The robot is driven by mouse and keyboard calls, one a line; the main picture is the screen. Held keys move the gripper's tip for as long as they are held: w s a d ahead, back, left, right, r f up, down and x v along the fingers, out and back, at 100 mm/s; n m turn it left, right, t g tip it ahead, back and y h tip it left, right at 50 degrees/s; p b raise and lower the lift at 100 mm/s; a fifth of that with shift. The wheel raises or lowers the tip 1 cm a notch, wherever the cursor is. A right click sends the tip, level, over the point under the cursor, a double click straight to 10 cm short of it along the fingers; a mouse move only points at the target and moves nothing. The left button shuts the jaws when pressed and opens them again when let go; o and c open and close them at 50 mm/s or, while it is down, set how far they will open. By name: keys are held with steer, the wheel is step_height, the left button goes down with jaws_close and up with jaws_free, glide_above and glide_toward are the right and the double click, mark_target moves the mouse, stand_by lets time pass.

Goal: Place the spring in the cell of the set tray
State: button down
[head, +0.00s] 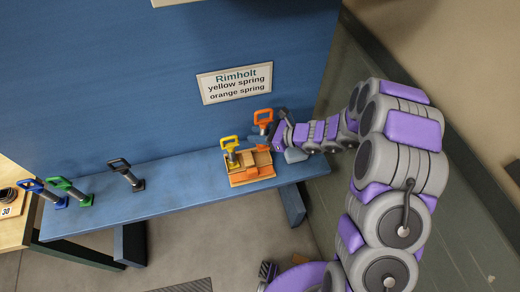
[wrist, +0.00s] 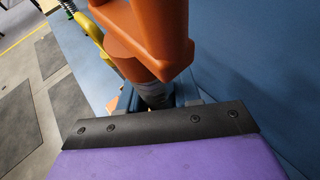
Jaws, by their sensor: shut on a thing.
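The orange spring (head: 263,116), with an orange loop handle, is upright in my gripper (head: 275,135), just behind the tray's right side. In the wrist view its orange handle (wrist: 155,40) fills the top middle, and my gripper (wrist: 155,98) is shut on the grey part below it. The set tray (head: 240,183) is a small wooden tray with orange-brown parts on the bench. The yellow spring (head: 230,146) stands upright at the tray's left side. The wrist view shows part of its yellow handle (wrist: 88,28). The orange spring's lower end is partly hidden.
The tray is on a narrow blue bench (head: 185,190) against a blue wall panel. A sign (head: 235,82) reads Rimholt, yellow spring, orange spring. Black (head: 125,173), green (head: 70,190) and blue (head: 43,192) handled pieces stand at left. The bench between black piece and tray is clear.

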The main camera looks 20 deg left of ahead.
steer(key=f, duration=0.1)
steer(key=d+f, duration=0.1)
steer(key=f, duration=0.1)
steer(key=shift+s+f, duration=0.1)
steer(key=shift+s, duration=0.05)
steer(key=a+f, duration=0.1)
steer(key=f, duration=0.2)
steer(key=a+f+b, duration=0.1)
steer(key=shift+a+f, duration=0.35)
steer(key=shift+f, duration=0.05)
steer(key=shift+d+f, duration=0.2)
steer(key=shift+f, duration=0.05)
steer(key=shift+d+r, duration=0.2)
steer(key=shift+d, duration=0.45)
steer(key=c, duration=1.1)
jaws_free()
steer(key=shift+d, duration=0.2)
steer(key=o, duration=0.3)
steer(key=shift+a, duration=0.45)
steer(key=shift+a+f, duration=0.15)
steer(key=shift+a, duration=0.25)
steer(key=shift+p+v, duration=0.45)
steer(key=shift+v, duration=3.55)
steer(key=shift+d, duration=0.25)
